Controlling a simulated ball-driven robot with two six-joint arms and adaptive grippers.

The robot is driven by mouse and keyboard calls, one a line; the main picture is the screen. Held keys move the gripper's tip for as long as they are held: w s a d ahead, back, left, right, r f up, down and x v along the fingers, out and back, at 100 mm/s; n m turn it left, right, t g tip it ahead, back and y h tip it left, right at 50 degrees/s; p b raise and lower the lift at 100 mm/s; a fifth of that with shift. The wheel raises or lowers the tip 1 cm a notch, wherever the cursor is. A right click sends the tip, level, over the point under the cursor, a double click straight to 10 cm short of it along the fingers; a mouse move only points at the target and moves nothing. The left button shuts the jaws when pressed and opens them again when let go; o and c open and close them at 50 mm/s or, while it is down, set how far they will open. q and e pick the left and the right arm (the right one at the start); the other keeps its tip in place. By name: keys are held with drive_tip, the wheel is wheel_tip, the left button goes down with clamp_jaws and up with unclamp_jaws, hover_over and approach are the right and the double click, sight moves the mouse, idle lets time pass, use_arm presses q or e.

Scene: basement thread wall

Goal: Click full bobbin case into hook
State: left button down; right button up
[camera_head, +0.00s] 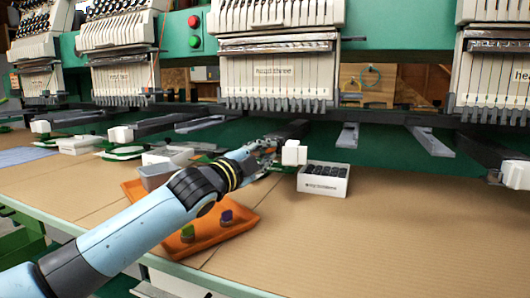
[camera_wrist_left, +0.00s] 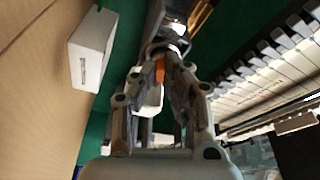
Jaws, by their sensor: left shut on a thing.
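My left gripper (camera_head: 266,147) is at the front end of the dark sewing arm (camera_head: 292,130) under head three (camera_head: 272,72). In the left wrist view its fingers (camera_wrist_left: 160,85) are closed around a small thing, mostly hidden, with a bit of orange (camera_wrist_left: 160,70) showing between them. This may be the full bobbin case; I cannot tell for sure. A shiny metal part (camera_wrist_left: 178,28) lies just beyond the fingertips, at the arm's end. The hook itself is not clearly visible, nor is whether the held thing touches it. My right gripper is not in view.
A white box of dark pieces (camera_head: 323,188) stands right of the gripper; its side shows in the left wrist view (camera_wrist_left: 88,62). An orange tray (camera_head: 235,232) with bobbins lies below my forearm. A white block (camera_head: 294,153) is beside the gripper. The table's right front is clear.

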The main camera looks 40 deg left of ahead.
use_arm(q)
drive_tip(key=shift+w, duration=0.25)
drive_tip(key=shift+w+a, duration=0.1)
drive_tip(key=shift+w, duration=0.2)
drive_tip(key=c, duration=1.3)
unclamp_jaws()
drive_tip(key=shift+c, duration=0.2)
drive_tip(key=shift+s, duration=0.1)
drive_tip(key=shift+s+f, duration=0.15)
drive_tip(key=shift+s, duration=0.05)
drive_tip(key=s, duration=0.7)
drive_tip(key=s+f, duration=0.1)
drive_tip(key=s, duration=0.3)
drive_tip(key=shift+s, duration=0.2)
